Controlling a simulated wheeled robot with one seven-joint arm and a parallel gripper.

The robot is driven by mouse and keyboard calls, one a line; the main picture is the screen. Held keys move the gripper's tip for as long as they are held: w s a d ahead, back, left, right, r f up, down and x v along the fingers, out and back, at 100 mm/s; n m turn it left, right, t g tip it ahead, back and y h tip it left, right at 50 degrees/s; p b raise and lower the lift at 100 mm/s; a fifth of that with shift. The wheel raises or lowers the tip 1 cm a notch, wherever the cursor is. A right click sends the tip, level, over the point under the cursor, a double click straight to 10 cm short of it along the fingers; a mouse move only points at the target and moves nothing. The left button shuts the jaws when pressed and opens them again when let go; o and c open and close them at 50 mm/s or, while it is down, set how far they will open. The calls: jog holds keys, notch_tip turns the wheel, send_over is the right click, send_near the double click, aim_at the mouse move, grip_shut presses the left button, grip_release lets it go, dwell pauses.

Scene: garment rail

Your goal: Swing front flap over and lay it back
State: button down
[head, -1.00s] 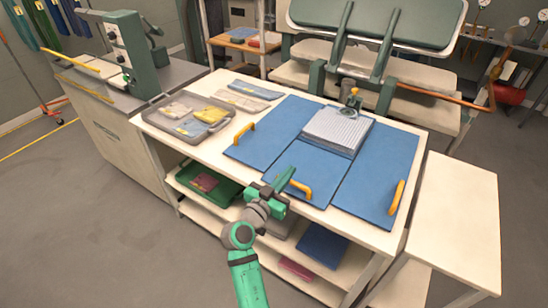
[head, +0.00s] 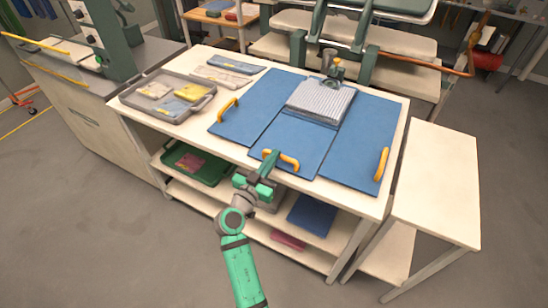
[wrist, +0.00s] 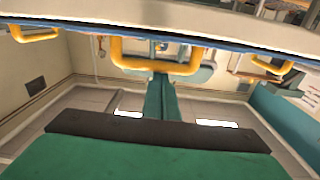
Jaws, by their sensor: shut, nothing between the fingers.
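The blue folding board has a front flap (head: 300,146) lying flat at the table's front edge, with a yellow handle (head: 283,161). A grey striped garment (head: 320,98) lies folded on the board behind that flap. My gripper (head: 271,158) is shut and empty at the left end of this handle, overlapping it in the head view. In the wrist view, the shut fingers (wrist: 160,98) point at the handle's yellow bar (wrist: 155,67). I cannot tell whether they touch it.
A left flap (head: 255,105) and right flap (head: 362,145), each with a yellow handle, lie flat. A grey tray (head: 168,97) of folded cloths stands at the left. A bare side table (head: 438,180) stands at the right. Shelves with bins sit below the tabletop.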

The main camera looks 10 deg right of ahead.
notch_tip(320, 180, down, 2)
jog(key=shift+s+a+f, duration=0.15)
jog(key=shift+f, duration=0.05)
notch_tip(320, 180, up, 6)
jog(key=f, duration=0.1)
jog(key=s+a+f, duration=0.3)
jog(key=s+a, duration=0.2)
jog(key=s, duration=0.2)
jog(key=shift+s+a+f, duration=0.15)
jog(key=shift+a+f, duration=0.1)
jog(key=shift+f, duration=0.15)
